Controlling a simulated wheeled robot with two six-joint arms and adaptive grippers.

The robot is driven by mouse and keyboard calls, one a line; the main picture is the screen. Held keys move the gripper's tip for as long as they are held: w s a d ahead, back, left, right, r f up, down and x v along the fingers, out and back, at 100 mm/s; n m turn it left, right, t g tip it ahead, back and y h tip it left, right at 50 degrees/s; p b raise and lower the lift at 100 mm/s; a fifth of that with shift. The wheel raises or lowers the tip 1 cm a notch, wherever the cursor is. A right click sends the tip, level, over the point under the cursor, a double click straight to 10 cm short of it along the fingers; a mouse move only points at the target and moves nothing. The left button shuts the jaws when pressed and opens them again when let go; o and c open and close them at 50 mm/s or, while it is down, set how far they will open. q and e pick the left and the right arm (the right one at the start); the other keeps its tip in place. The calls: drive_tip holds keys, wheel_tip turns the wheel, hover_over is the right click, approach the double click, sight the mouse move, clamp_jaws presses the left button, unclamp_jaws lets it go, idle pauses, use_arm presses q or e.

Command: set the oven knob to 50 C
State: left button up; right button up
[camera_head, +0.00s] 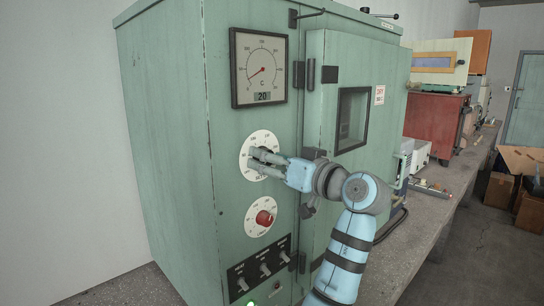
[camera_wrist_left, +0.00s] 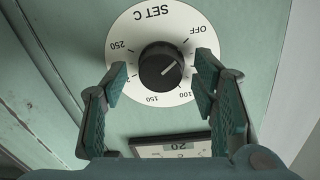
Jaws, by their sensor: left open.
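The oven (camera_head: 165,130) is a green cabinet with a white "SET C" dial (camera_head: 248,145) on its front. The dial also shows in the left wrist view (camera_wrist_left: 130,38), with a round black knob (camera_wrist_left: 157,62) in its middle. The knob's white line slants to the upper right, towards "OFF". "250", "150" and "100" are readable; the mark between "OFF" and "100" is hidden by a finger. My left gripper (camera_head: 264,160) is at the dial, and in the wrist view (camera_wrist_left: 161,82) its open fingers stand either side of the knob, apparently not touching it. My right gripper is not in view.
A dial with a red knob (camera_head: 264,217) sits below, over a black switch panel (camera_head: 262,268). The oven door (camera_head: 390,75) with a window is to the right. Boxes and equipment stand along the bench behind.

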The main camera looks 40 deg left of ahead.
use_arm(q)
drive_tip(key=shift+d, duration=0.1)
drive_tip(key=c, duration=1.2)
drive_tip(key=shift+m+p, duration=4.9)
drive_tip(key=shift+p, duration=0.3)
